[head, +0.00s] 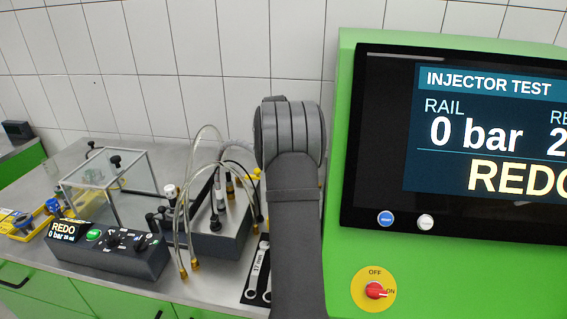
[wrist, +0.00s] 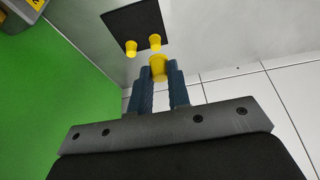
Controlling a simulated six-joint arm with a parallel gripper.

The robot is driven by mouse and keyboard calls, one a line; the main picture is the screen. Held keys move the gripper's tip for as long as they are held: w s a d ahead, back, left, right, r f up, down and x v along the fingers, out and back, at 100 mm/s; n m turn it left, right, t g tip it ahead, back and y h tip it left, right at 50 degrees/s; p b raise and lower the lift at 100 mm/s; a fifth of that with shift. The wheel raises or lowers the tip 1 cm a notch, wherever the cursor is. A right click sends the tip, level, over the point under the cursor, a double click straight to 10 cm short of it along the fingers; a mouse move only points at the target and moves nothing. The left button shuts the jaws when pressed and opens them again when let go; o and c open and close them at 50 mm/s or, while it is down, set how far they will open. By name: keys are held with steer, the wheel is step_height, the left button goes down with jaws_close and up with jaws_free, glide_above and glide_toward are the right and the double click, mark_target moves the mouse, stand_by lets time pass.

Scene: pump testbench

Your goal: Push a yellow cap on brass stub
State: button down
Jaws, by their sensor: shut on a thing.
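My gripper (wrist: 159,90) shows in the wrist view with its two blue fingers close together. It is shut on a yellow cap (wrist: 158,66), which sits between the fingertips. Two more yellow caps, one on the left (wrist: 131,48) and one on the right (wrist: 155,41), are on a dark square plate (wrist: 128,22) just beyond the held cap. In the head view my arm hides the gripper, and small bits of yellow show beside it. I cannot make out a brass stub for the cap with certainty; brass-coloured ends (head: 183,271) hang on hoses at the bench front.
A grey block with hoses (head: 222,240) stands left of my arm. A clear box (head: 110,185), a control box (head: 105,252) and a yellow tray (head: 22,232) are further left. The green test cabinet with a screen (head: 470,130) rises close on the right. Wrenches (head: 258,270) lie at the front.

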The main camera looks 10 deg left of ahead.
steer(key=shift+s+a+r+n+y, duration=0.3)
steer(key=shift+s+a+n, duration=0.65)
steer(key=shift+s+a, duration=3.15)
steer(key=shift+s+a+r+n+y, duration=0.15)
steer(key=shift+s+a+n+y, duration=0.6)
steer(key=shift+s+a, duration=3.4)
steer(key=shift+s+a+r+n+y, duration=0.15)
steer(key=shift+s+a+n, duration=1.6)
steer(key=shift+a, duration=4.15)
steer(key=shift+s+f+m, duration=0.35)
steer(key=shift+s+m, duration=0.15)
steer(key=shift+m, duration=0.05)
steer(key=shift+f, duration=0.45)
steer(key=shift+f, duration=0.1)
